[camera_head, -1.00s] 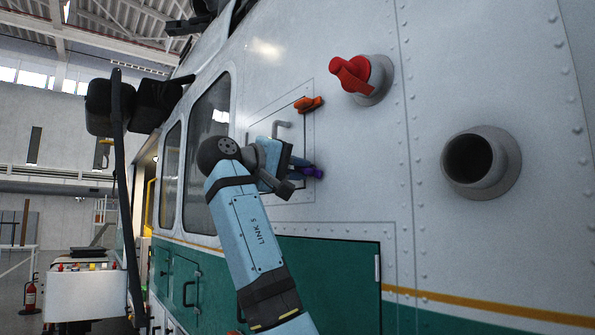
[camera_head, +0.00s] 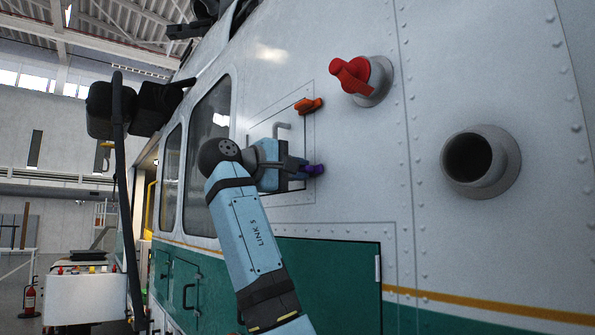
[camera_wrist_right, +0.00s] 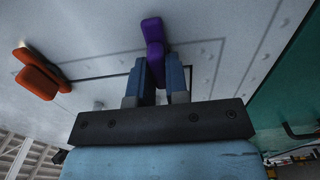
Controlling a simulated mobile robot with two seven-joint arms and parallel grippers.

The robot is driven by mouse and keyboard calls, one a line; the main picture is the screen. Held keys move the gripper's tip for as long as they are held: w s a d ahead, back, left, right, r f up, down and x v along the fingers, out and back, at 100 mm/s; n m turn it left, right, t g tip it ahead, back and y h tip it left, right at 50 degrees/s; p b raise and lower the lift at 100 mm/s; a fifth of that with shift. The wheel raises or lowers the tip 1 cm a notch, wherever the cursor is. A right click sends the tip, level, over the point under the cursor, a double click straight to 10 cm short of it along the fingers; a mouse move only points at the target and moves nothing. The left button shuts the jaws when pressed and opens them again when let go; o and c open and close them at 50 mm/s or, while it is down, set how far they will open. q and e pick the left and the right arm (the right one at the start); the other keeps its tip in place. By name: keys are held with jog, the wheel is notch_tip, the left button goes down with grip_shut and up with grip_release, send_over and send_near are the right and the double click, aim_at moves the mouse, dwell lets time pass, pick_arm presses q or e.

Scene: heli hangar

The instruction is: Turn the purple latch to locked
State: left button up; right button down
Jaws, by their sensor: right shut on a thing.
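The purple latch (camera_head: 314,169) sits on the helicopter's side at the right edge of a small hatch panel, below an orange latch (camera_head: 308,105). My right gripper (camera_head: 303,168) is at the purple latch, with its fingers closed around the latch's handle. In the right wrist view the purple latch (camera_wrist_right: 152,32) stands between the two blue fingertips (camera_wrist_right: 160,75), which hide part of it. The orange latch also shows in that view (camera_wrist_right: 39,76), to the left and apart from the gripper. My left gripper is not in view.
A red rotary handle (camera_head: 352,75) and a grey round port (camera_head: 477,162) stick out of the hull to the right. A grey bent handle (camera_head: 282,128) is on the hatch panel, close above my gripper. A white cart (camera_head: 85,292) stands at the lower left.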

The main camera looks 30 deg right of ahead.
jog(key=c, duration=1.1)
grip_release()
jog(key=shift+a, duration=0.15)
jog(key=shift+s+a+b, duration=0.3)
jog(key=shift+a+b, duration=0.2)
jog(key=shift+a, duration=1.75)
jog(key=shift+s+a+b, duration=0.35)
jog(key=shift+a+b, duration=0.15)
jog(key=shift+a, duration=1.75)
jog(key=shift+s+a+b, duration=0.3)
jog(key=shift+a+b, duration=0.2)
jog(key=shift+a, duration=1.75)
